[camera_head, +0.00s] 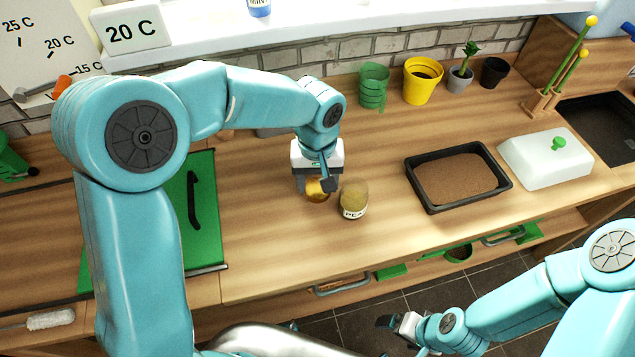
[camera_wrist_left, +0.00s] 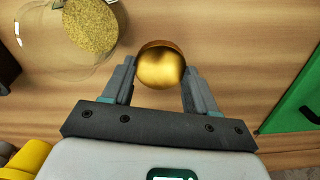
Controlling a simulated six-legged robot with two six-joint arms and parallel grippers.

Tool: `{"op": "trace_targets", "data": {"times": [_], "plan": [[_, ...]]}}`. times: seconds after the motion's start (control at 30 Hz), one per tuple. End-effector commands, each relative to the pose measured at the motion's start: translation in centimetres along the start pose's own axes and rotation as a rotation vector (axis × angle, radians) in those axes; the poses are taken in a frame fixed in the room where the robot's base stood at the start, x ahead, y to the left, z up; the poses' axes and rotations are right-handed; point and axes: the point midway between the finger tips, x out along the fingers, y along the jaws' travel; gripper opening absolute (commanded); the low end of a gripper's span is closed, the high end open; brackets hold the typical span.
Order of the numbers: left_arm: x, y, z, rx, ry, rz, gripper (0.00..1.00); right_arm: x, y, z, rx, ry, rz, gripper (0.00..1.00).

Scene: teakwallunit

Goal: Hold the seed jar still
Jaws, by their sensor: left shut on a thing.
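The seed jar (camera_head: 353,200) is a clear jar of tan seeds with a white label reading something like "PEA". It stands on the wooden worktop, just right of my left gripper (camera_head: 317,186). The wrist view shows the jar (camera_wrist_left: 90,25) at the top left, outside the fingers. My left gripper (camera_wrist_left: 160,72) is shut on a shiny golden round thing (camera_wrist_left: 160,66), which also shows in the head view (camera_head: 317,192), partly hidden by the fingers. My right gripper (camera_head: 396,324) is low, in front of the worktop, away from the jar; its jaws are too small to read.
A black tray of soil (camera_head: 412,172) and a white cover with a green knob (camera_head: 520,155) stand to the right. Pots, including a yellow pot (camera_head: 420,88), line the back. A green panel (camera_head: 207,235) lies left. The worktop around the jar is mostly clear.

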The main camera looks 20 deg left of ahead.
Motion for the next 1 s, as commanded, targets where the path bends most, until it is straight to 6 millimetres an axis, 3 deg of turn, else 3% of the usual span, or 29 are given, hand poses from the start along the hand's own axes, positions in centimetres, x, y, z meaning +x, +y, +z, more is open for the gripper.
{"op": "trace_targets", "data": {"times": [0.1,0.53,0.57,0.83,1.0], "plan": [[1.4,0.0,0.0,0.002,-0.002,-0.001,0.21,0.0,0.0,0.0,0.0,0.0,0.0,0.91],[2.2,0.0,-0.1,0.002,0.0,0.0,0.21,0.5,0.2,0.0,0.0,0.0,0.0,0.91],[2.0,0.0,-0.1,0.002,0.0,0.0,0.68,0.4,0.1,0.0,0.0,0.0,0.0,0.91],[1.9,0.0,-0.1,0.002,0.0,0.0,0.68,0.3,0.1,0.0,0.0,0.0,0.0,0.91],[0.5,0.0,-0.2,0.001,0.003,0.002,0.68,0.0,0.0,0.0,0.0,0.0,0.0,0.91]]}}
